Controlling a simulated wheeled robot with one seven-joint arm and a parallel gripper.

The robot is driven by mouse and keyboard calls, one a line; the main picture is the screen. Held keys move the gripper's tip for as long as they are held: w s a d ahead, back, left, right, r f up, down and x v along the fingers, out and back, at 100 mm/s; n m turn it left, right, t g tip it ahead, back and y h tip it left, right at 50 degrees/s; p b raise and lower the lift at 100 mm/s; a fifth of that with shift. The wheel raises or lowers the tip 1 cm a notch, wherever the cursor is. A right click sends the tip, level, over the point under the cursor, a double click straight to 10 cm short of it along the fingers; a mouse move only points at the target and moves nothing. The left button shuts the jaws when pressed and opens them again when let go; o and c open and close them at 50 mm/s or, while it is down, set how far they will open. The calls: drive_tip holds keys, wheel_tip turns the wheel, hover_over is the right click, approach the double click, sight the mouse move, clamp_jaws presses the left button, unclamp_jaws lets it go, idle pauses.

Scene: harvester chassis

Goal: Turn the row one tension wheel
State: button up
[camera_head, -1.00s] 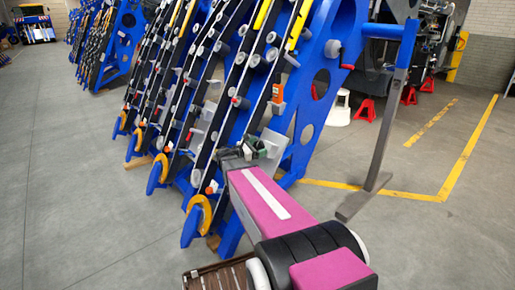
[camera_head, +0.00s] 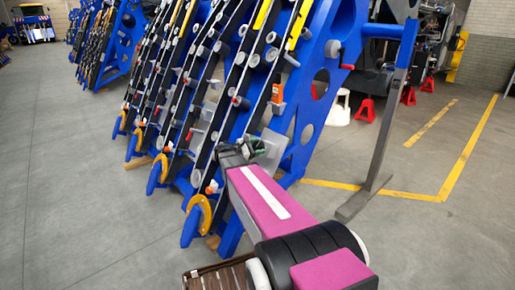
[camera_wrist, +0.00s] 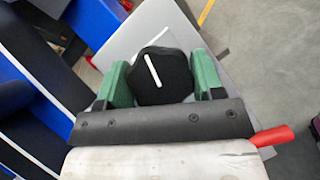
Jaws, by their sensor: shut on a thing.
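The tension wheel (camera_wrist: 161,76) is a black, roughly round knob with a white line across its face, seen in the wrist view. The white line leans slightly from upper left to lower right. My gripper (camera_wrist: 162,84) has green fingers on the left and right sides of the knob and is shut on it. In the head view my gripper (camera_head: 250,150) is at the lower part of the nearest blue row unit, small and partly hidden by my arm. The knob cannot be made out clearly there.
A grey plate (camera_wrist: 215,32) lies behind the knob. A red handle (camera_wrist: 272,136) shows at the lower right of the wrist view. Several blue row units (camera_head: 215,80) stand side by side. A grey post (camera_head: 385,130) stands at right. Open floor (camera_head: 75,150) lies at left.

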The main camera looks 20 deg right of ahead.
drive_tip(key=shift+m+g+y, duration=0.3)
drive_tip(key=shift+m+g, duration=0.3)
drive_tip(key=shift+m, duration=0.7)
drive_tip(key=o, duration=0.9)
drive_tip(key=a, duration=0.7)
drive_tip(key=a+r, duration=0.1)
drive_tip(key=a, duration=0.2)
drive_tip(key=shift+a, duration=0.35)
